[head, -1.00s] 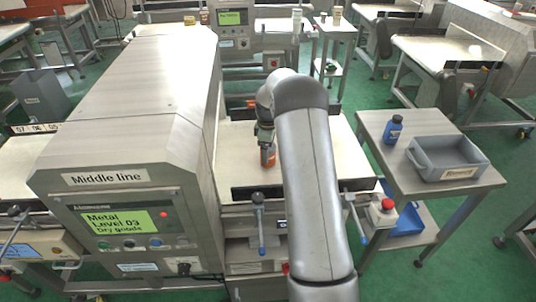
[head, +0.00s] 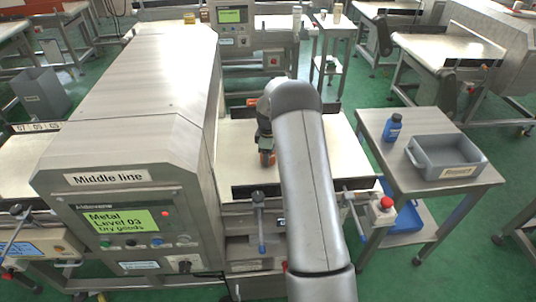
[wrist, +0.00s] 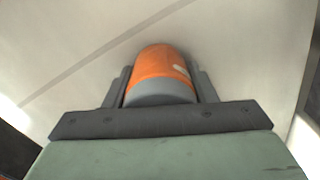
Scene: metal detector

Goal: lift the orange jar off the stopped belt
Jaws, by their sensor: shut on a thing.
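The orange jar (head: 267,158) is over the pale belt (head: 235,150) to the right of the metal detector housing. It has a grey end band, seen in the wrist view (wrist: 160,68). My gripper (head: 266,152) is shut on the jar, with one finger on each side of it in the wrist view (wrist: 161,80). The head view shows only a small part of the jar below the gripper. I cannot tell whether its base touches the belt.
The detector housing (head: 130,110) stands close on the left. A side table on the right holds a blue bottle (head: 393,128) and a grey tray (head: 416,160). A red button (head: 387,203) sits at the belt's front right corner. Bare belt lies right of my arm.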

